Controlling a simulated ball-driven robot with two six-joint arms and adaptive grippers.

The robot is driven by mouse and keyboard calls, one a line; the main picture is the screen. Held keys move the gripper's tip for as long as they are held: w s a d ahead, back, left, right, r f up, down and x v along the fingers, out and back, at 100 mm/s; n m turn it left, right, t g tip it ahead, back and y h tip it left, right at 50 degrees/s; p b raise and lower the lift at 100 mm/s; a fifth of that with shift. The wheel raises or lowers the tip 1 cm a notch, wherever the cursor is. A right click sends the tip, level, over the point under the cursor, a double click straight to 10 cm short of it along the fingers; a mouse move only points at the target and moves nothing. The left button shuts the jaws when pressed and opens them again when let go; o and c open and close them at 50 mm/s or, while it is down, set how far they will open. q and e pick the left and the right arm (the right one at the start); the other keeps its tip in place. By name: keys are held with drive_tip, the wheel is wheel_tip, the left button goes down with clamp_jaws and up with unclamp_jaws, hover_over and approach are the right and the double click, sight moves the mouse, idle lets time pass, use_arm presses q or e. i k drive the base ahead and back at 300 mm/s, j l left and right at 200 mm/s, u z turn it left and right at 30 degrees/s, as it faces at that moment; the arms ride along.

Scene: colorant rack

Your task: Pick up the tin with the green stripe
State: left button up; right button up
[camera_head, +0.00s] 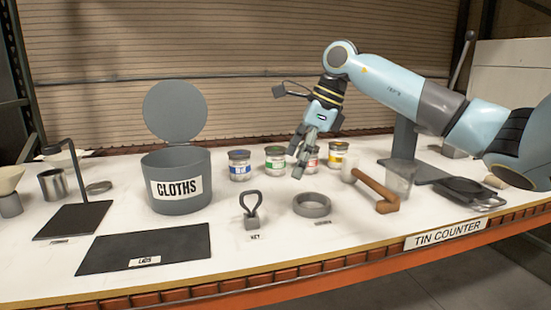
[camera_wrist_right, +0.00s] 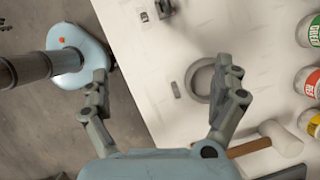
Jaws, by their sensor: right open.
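The tin with the green stripe (camera_head: 275,159) stands upright at the back of the counter, between the blue-striped tin (camera_head: 239,166) and the red-striped tin (camera_head: 312,162). In the wrist view the green tin (camera_wrist_right: 314,33) is cut by the right edge, well outside the fingers. My right gripper (camera_head: 299,168) is open and empty, fingers pointing down. In the head view it appears just right of the green tin and partly covers the red one. In the wrist view the open fingers (camera_wrist_right: 166,97) straddle the counter's edge, nearer the grey ring. My left gripper is not in view.
A yellow-striped tin (camera_head: 339,152) stands right of the red one.

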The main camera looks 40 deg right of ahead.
sight(274, 164)
drive_tip(key=i+l, duration=0.25)
drive_tip(key=l, duration=0.15)
drive_tip(key=i+l, duration=0.55)
drive_tip(key=l, duration=0.25)
